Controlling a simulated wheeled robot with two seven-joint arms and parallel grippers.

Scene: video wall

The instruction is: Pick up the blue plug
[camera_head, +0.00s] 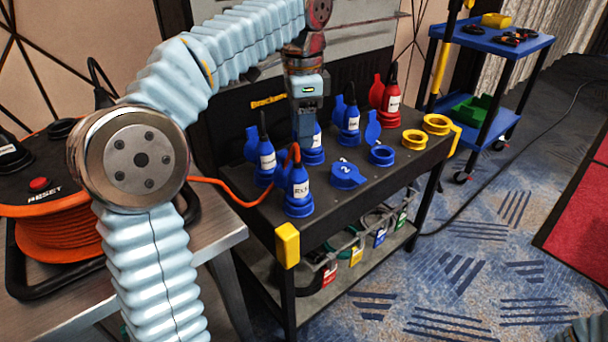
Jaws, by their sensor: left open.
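Several blue plugs with white labels stand upright on the black table (375,205). The front one (299,190) has an orange cable. Another blue plug (266,163) with a black cable stands behind it to the left, and one (349,125) stands further back to the right. My left gripper (304,132) points down, open, directly over a blue plug (315,154), partly hiding its top. I cannot tell whether its fingers touch that plug.
Blue sockets (347,176), yellow sockets (415,139) and a red plug (391,98) share the tabletop. A cable reel (60,235) stands at the left. A blue cart (490,38) stands at the back right. Carpet to the right is mostly clear.

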